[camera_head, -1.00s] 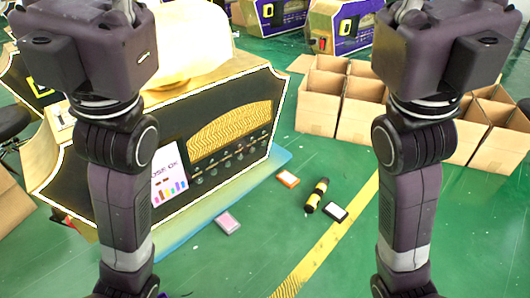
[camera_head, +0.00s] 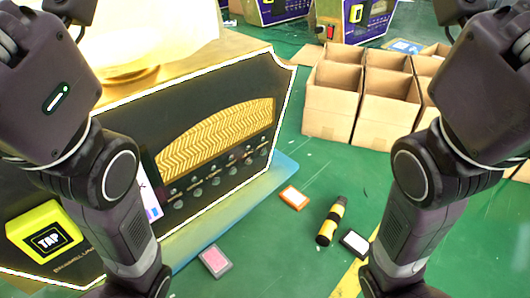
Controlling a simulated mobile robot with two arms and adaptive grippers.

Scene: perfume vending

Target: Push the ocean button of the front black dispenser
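The front black dispenser (camera_head: 128,108) stands at the left, with gold trim and a gold patterned arched panel (camera_head: 222,136). Below the panel is a row of several small round buttons (camera_head: 215,181); their labels are too small to read, so I cannot tell which is ocean. A yellow TAP reader (camera_head: 46,239) sits on its lower left front. My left arm crosses in front of the dispenser and hides part of its face. My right arm stands at the right, apart from the dispenser. Both grippers are outside the picture.
On the green floor lie a pink card-like box (camera_head: 215,261), an orange one (camera_head: 293,198), a black-and-white one (camera_head: 354,243) and a yellow-black cylinder (camera_head: 331,221). Open cardboard boxes (camera_head: 333,103) stand at the back right. Purple dispensers (camera_head: 357,22) stand behind.

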